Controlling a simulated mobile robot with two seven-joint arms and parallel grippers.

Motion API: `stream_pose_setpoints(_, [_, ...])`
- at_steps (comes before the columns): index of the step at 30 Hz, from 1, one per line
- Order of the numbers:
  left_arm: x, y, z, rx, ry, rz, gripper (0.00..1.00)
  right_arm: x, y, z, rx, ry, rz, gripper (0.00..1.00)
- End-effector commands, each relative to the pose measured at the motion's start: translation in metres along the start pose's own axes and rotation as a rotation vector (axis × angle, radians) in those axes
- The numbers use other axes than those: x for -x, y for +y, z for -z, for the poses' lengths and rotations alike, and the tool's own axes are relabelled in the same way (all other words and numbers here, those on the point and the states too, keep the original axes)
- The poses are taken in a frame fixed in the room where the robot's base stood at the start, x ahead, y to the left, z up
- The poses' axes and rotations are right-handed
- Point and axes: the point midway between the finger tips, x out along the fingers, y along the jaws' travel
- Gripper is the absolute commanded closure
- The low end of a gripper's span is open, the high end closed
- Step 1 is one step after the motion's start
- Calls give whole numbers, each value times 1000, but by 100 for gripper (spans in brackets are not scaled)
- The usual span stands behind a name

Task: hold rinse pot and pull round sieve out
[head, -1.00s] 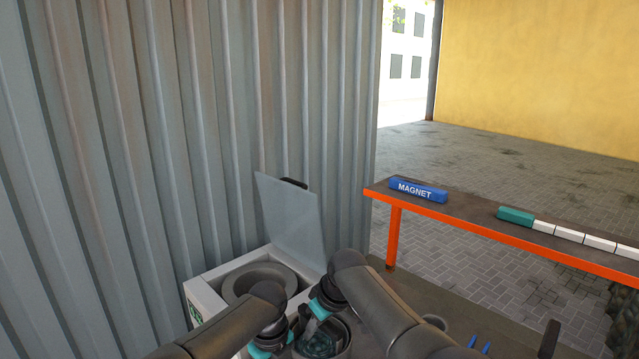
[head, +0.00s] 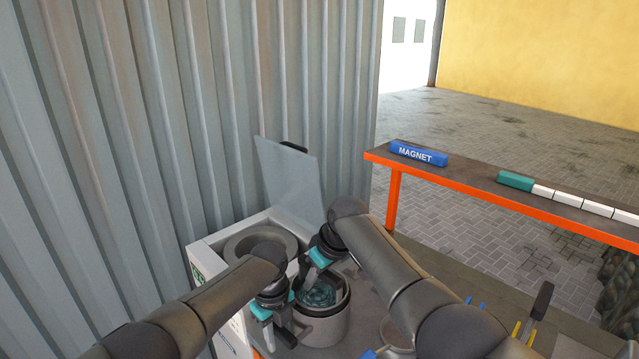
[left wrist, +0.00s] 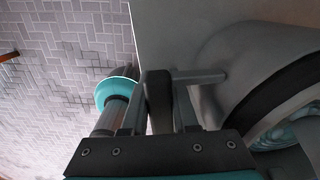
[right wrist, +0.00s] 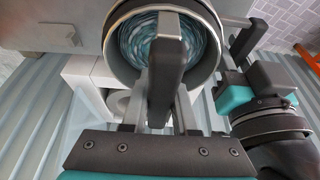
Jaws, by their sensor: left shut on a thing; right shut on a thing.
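The grey rinse pot (head: 322,330) stands on the bench at the bottom centre of the head view. The round sieve (head: 344,291) sits in its mouth, with wet teal flakes (head: 318,293) inside. My left gripper (head: 284,331) is shut on the pot's dark side handle, which shows between its fingers in the left wrist view (left wrist: 160,98). My right gripper (head: 311,279) is shut on the sieve's upright dark handle (right wrist: 166,62). The sieve's lower part is hidden inside the pot, so its height there is hard to tell.
A white machine (head: 207,249) with a round opening and a raised clear lid (head: 290,180) stands behind left, close to the corrugated wall. An orange-edged shelf (head: 480,180) carries a blue magnet bar (head: 418,153) and several small blocks. Tools lie at lower right.

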Motion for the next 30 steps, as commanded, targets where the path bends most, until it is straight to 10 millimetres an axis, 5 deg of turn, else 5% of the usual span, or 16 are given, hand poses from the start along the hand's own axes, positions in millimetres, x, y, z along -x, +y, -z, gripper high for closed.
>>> stream_pose_setpoints(30, [-1, 0, 0, 0, 1, -1, 100, 34, 1, 15, 0, 3, -1, 100])
